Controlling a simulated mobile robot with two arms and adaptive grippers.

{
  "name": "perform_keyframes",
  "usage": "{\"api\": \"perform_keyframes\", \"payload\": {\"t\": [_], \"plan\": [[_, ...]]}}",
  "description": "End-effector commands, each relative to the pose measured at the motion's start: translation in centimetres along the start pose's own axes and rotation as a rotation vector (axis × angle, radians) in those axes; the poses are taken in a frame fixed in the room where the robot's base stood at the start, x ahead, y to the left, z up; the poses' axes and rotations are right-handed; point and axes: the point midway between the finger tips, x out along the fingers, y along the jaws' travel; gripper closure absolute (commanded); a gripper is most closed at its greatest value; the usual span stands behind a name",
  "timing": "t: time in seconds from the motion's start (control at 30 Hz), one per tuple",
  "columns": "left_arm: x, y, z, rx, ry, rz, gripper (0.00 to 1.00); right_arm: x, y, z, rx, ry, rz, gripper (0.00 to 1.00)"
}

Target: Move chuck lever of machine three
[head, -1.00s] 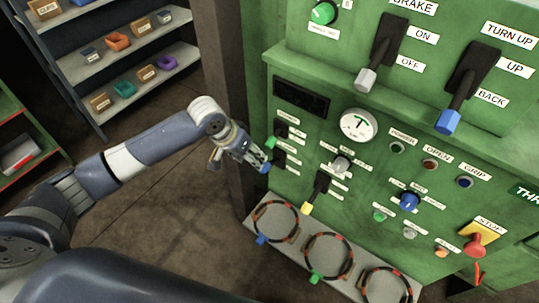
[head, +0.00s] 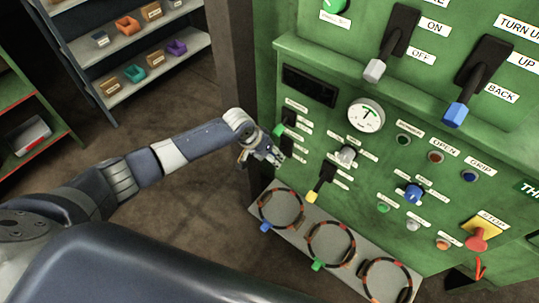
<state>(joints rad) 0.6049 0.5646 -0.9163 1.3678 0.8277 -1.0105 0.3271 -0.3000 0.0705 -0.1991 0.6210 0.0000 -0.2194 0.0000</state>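The green machine panel (head: 330,125) marked "THR..." fills the right side. The chuck lever cannot be singled out, as the small labels are unreadable. Two small black levers sit one above the other at the panel's left edge. The upper one has a green tip (head: 279,130); the lower (head: 287,146) is partly hidden by my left gripper. A yellow-tipped black lever (head: 317,184) is lower right of them. My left gripper (head: 279,158) is at the lower small lever; contact and finger opening cannot be made out. My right gripper is not in view.
A shelf with small bins (head: 134,72) stands at the back left. The floor between is clear.

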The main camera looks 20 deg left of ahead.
Motion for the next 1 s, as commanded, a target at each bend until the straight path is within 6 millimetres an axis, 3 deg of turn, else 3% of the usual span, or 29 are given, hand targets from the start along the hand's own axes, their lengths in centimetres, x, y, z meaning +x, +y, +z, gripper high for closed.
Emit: {"api": "perform_keyframes", "payload": {"t": [0.17,0.37,0.73,1.0], "plan": [[0.0,0.0,0.0,0.000,0.000,0.000,0.55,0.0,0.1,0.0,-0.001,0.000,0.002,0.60],[0.0,0.0,0.0,0.000,0.000,0.001,1.00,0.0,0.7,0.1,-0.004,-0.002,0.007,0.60],[0.3,0.0,0.5,0.003,0.033,0.006,1.00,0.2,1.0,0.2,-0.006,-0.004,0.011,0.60],[1.8,-0.2,1.9,0.019,0.186,0.026,1.00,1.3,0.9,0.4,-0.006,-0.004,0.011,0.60]]}}
